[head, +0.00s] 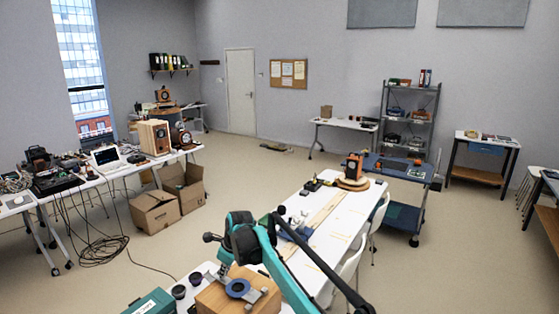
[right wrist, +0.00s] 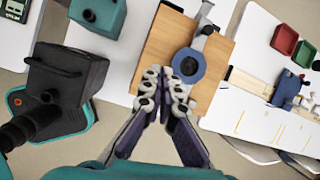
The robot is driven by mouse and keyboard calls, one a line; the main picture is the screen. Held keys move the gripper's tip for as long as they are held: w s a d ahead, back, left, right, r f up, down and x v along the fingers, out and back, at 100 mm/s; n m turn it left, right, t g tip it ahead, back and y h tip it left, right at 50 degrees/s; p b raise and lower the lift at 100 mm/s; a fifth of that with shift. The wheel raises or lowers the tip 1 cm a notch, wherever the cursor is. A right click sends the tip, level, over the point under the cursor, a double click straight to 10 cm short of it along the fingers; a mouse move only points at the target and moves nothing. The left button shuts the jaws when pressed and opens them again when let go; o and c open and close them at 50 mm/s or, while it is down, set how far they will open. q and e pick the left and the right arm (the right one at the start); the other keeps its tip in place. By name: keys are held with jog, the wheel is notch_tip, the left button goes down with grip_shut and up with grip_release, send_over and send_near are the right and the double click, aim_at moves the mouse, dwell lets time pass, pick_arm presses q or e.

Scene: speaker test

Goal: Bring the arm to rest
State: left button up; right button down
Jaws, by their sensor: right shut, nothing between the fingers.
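My right gripper (right wrist: 165,76) is shut and empty in the right wrist view, its fingertips together. It is over the near edge of a wooden box (right wrist: 152,52). A blue ring (right wrist: 188,65) with a grey bar lies across that box, just beyond the fingertips. I cannot tell whether the fingers touch it. In the head view the teal and black right arm reaches in from the bottom, over the table. The wooden box (head: 262,303) with its blue ring (head: 238,288) shows below the wrist, and the fingers are hard to make out. My left gripper is not in view.
The white table (head: 345,212) carries a teal box (head: 152,302), black cylinders (head: 179,291) and a wooden speaker (head: 354,166). White chairs stand along its right side. A blue cart (head: 408,172) is behind. Cardboard boxes (head: 155,211) and loose cables (head: 100,250) lie on the floor at left.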

jog(key=s+d+r+n+t+b, duration=0.1)
jog(key=s+d+r+n, duration=0.15)
jog(key=s+d, duration=0.35)
jog(key=s+d+r+n+h+b, duration=0.1)
jog(key=s+d+r+n+b, duration=0.2)
jog(key=d, duration=0.5)
jog(key=s+d+r+n+t, duration=0.1)
jog(key=s+d+r+n, duration=0.1)
jog(key=s+d+n, duration=0.4)
pick_arm(q)
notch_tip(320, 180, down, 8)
jog(key=b, duration=0.4)
pick_arm(e)
jog(key=s+d+f+n+t+h, duration=0.1)
jog(key=s+d+f+n, duration=0.4)
jog(key=s, duration=0.6)
jog(key=s+d+f+n+t+h, duration=0.1)
jog(key=s+d+f+n, duration=0.5)
jog(key=s+d+f, duration=0.3)
jog(key=s+d, duration=0.1)
jog(key=s, duration=0.2)
jog(key=shift+d+f+h, duration=0.25)
jog(key=shift+d+h, duration=0.05)
jog(key=shift+d, duration=0.1)
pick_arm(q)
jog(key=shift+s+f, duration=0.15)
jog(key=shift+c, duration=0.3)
